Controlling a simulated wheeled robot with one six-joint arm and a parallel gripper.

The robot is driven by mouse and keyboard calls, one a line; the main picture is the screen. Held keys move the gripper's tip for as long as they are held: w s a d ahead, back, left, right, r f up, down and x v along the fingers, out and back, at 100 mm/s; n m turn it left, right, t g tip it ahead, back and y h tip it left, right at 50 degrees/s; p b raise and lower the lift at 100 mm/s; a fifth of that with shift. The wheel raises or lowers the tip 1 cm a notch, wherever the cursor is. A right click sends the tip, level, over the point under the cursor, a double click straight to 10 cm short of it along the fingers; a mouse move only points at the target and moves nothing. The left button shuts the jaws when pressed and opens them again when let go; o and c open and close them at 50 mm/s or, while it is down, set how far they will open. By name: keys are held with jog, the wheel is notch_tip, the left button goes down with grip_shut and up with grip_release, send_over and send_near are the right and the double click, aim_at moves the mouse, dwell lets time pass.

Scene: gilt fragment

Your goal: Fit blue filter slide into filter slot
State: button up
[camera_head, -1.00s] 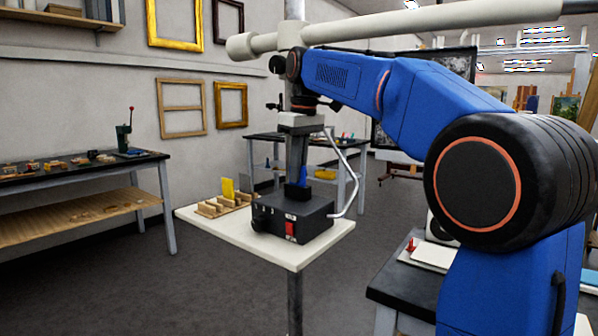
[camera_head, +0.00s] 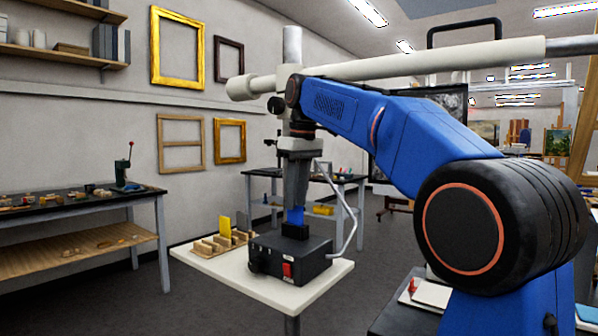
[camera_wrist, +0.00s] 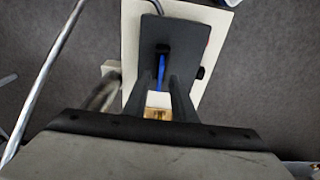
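My gripper (camera_head: 295,206) points straight down over the black box (camera_head: 272,258) on the small white table. Its fingers are shut on the blue filter slide (camera_head: 295,215), which stands upright below the fingertips. The filter slot (camera_head: 294,231) is the raised black block on top of the box, directly under the slide. The slide's lower edge is at the top of the block; I cannot tell whether it has entered. In the wrist view the blue slide (camera_wrist: 161,72) shows as a thin strip between the fingers, close to the slot opening (camera_wrist: 163,47).
A wooden rack (camera_head: 222,241) with a yellow slide (camera_head: 225,227) stands left of the box on the white table (camera_head: 215,267). A cable rises in an arc at the box's right side. Workbenches stand at the left and behind. The floor around the table is clear.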

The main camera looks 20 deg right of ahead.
notch_tip(320, 180, up, 8)
jog(key=shift+s+d+r, duration=0.2)
jog(key=shift+s+d, duration=0.1)
jog(key=shift+s, duration=0.1)
jog(key=s+d+f+m+t, duration=0.1)
jog(key=s+d+f+m, duration=0.1)
jog(key=s+f, duration=0.8)
jog(key=s+d+f+m+t, duration=0.1)
jog(key=s+d+f+m, duration=0.1)
jog(key=s+f, duration=0.9)
jog(key=s+d+f+m+t, duration=0.1)
jog(key=s+f, duration=1)
jog(key=f, duration=1.1)
jog(key=shift+s+d+m+t+h, duration=0.15)
jog(key=shift+d+m+t+h, duration=0.3)
jog(key=shift+m, duration=0.65)
jog(key=shift+d, duration=0.1)
jog(key=shift+c, duration=0.3)
